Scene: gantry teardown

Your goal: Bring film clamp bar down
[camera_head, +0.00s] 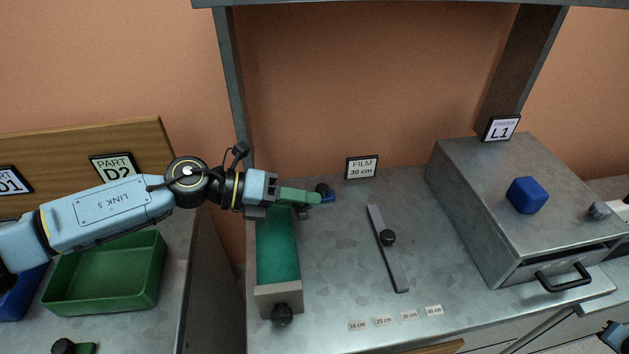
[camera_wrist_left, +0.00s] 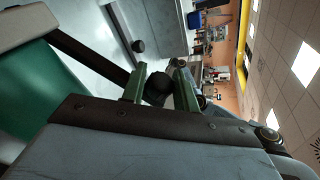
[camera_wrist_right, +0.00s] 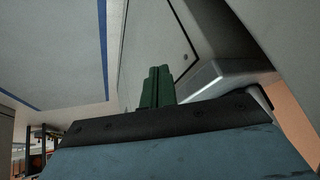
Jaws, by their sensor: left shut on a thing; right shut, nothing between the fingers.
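A flat grey bar with a black knob (camera_head: 400,276), which looks like the film clamp bar, lies slanted on the metal bench, apart from both grippers. My left gripper (camera_head: 316,193) is to its upper left, above the far end of a long grey holder with a green inside (camera_head: 278,247). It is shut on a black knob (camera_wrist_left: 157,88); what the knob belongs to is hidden. A small blue piece shows by the fingertips. My right gripper (camera_wrist_right: 157,87) is shut and empty; part of it shows at the lower right in the head view (camera_head: 611,335).
A grey metal box (camera_head: 480,215) with a black handle and a blue block (camera_head: 527,195) stands at right. Length labels (camera_head: 396,317) line the bench front. A FILM sign (camera_head: 362,168) stands behind. A green tray (camera_head: 108,275) is at left. Bench around the bar is clear.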

